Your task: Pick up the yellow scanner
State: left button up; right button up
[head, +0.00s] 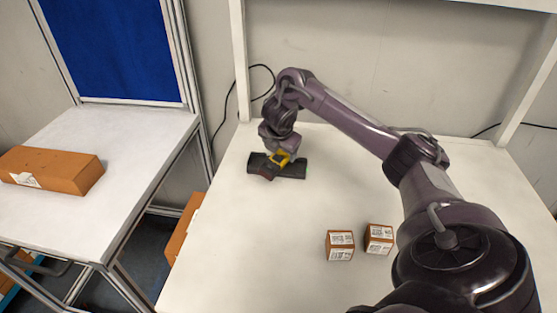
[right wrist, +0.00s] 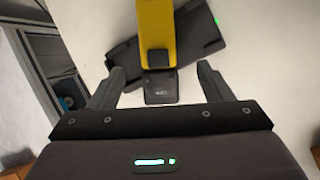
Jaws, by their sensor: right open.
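The yellow scanner (head: 281,158) stands with a black base (head: 291,170) at the back left of the white table. In the right wrist view the scanner's yellow body (right wrist: 157,32) lies just ahead of my right gripper (right wrist: 160,80), roughly centred between the fingers. The right gripper (head: 271,160) is open, with one finger on each side of the scanner's dark lower end (right wrist: 161,88). I cannot tell whether the fingers touch it. In the head view the arm's end partly hides the scanner. My left gripper is not in view.
Two small boxes with barcode labels, a left one (head: 340,246) and a right one (head: 379,239), sit near the table's front middle. A long cardboard box (head: 50,170) lies on the left side table (head: 150,132). The white table (head: 230,235) is bare at its front left.

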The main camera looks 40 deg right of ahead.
aim_at(279, 156)
jog(key=shift+b+x, duration=0.55)
jog(key=shift+x, duration=0.5)
jog(key=shift+b+x, duration=0.8)
jog(key=shift+x, duration=0.45)
jog(key=shift+w+d+f, duration=0.2)
jog(key=shift+f, duration=0.05)
jog(key=shift+w+d+f, duration=0.15)
jog(key=shift+w+f, duration=0.15)
jog(key=shift+f, duration=0.2)
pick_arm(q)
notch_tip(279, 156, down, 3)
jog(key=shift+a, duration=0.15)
pick_arm(e)
jog(key=c, duration=1.1)
jog(key=shift+c, duration=0.6)
jog(key=shift+r, duration=0.15)
